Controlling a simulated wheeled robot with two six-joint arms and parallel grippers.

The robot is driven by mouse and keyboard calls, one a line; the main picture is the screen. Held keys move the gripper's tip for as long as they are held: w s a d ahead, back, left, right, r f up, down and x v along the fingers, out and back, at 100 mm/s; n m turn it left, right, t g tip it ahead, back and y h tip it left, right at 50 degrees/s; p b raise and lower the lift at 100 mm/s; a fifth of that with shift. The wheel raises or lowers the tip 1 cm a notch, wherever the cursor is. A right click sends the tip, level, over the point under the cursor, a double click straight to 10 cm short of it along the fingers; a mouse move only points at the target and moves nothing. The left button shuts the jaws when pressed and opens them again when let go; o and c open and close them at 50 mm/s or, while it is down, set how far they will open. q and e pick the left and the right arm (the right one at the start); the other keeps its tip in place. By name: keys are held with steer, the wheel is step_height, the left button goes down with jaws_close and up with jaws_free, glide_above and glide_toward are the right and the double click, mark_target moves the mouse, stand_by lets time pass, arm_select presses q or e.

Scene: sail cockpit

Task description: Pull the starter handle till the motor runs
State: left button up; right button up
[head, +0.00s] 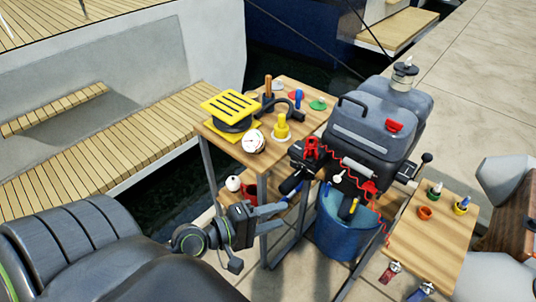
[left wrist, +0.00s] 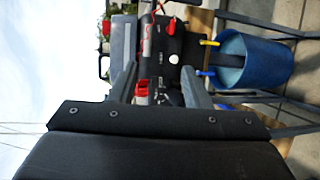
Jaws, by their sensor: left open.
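The outboard motor (head: 375,128) has a dark grey cowl and stands at the centre right in the head view. A red grip (head: 395,126) sits on the cowl's face; I cannot tell for sure whether it is the starter handle. My left gripper (head: 284,217) is open and empty, left of the motor's lower part and apart from it. In the left wrist view its two fingers (left wrist: 160,84) point towards the motor (left wrist: 172,50). A red and white part (left wrist: 141,92) shows between the fingers, farther off. My right gripper is not in view.
A blue bucket (head: 345,228) surrounds the motor's lower end. A wooden table (head: 285,95) with a yellow-topped item (head: 232,104) and several small tools stands to the left. A small wooden shelf (head: 432,245) with cups is on the right. A red coiled cord (head: 345,172) hangs at the motor.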

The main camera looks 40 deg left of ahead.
arm_select(q)
steer(key=shift+v, duration=0.75)
